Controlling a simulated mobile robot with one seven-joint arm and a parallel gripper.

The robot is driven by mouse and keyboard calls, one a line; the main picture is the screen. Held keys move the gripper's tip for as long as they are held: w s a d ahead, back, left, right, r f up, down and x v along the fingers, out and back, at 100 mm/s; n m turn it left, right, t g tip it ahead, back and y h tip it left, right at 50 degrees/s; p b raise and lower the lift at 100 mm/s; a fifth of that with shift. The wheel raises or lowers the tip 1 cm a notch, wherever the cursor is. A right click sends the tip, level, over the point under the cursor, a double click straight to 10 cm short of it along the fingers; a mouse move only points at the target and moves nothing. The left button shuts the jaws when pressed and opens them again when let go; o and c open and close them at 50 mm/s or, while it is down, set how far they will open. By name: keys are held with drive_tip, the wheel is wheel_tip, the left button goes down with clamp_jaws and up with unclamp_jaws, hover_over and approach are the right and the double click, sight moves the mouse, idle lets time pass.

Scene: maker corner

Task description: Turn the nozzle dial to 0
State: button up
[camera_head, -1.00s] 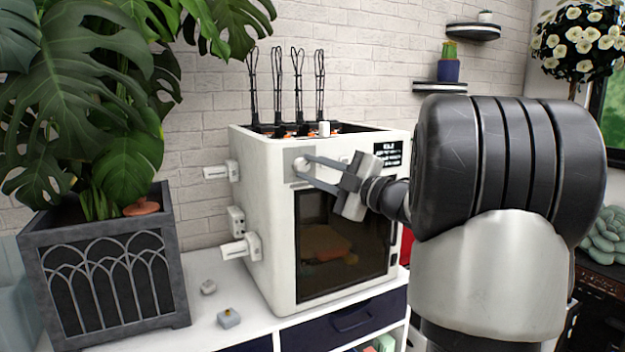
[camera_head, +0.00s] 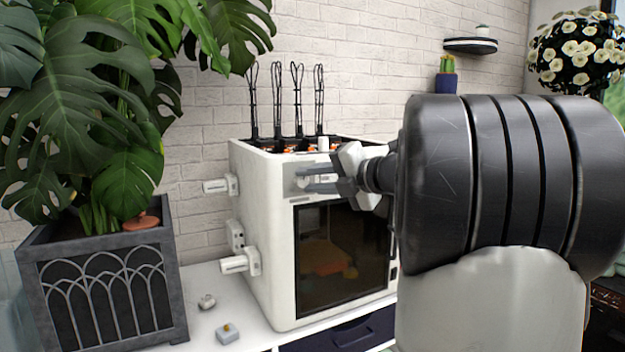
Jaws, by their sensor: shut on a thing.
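The white 3D printer (camera_head: 270,210) stands on a white cabinet with its dark glass door facing me. At the upper left of its front is a grey panel with the small white nozzle dial (camera_head: 302,170). My gripper (camera_head: 304,178) reaches in from the right, its two grey fingers shut on the dial. The fingers partly cover the dial, so its markings and its setting cannot be read. My arm hides the printer's upper right front and its display.
A large plant in a dark planter (camera_head: 105,285) stands at the left. White spool holders (camera_head: 240,262) stick out of the printer's left side. Two small objects, one a grey block (camera_head: 227,333), lie on the cabinet top (camera_head: 195,280). Black looped stems (camera_head: 297,100) rise from the printer's top.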

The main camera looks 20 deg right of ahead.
drive_tip(key=shift+r+n+g, duration=0.1)
drive_tip(key=shift+n+g, duration=0.2)
drive_tip(key=shift+n, duration=0.2)
drive_tip(key=shift+a+h, duration=0.1)
drive_tip(key=shift+h, duration=0.3)
drive_tip(key=o, duration=1)
drive_tip(key=shift+o, duration=0.2)
drive_tip(key=p+v, duration=0.2)
drive_tip(key=v, duration=1.5)
drive_tip(key=shift+s+p, duration=0.2)
drive_tip(key=shift+p, duration=0.15)
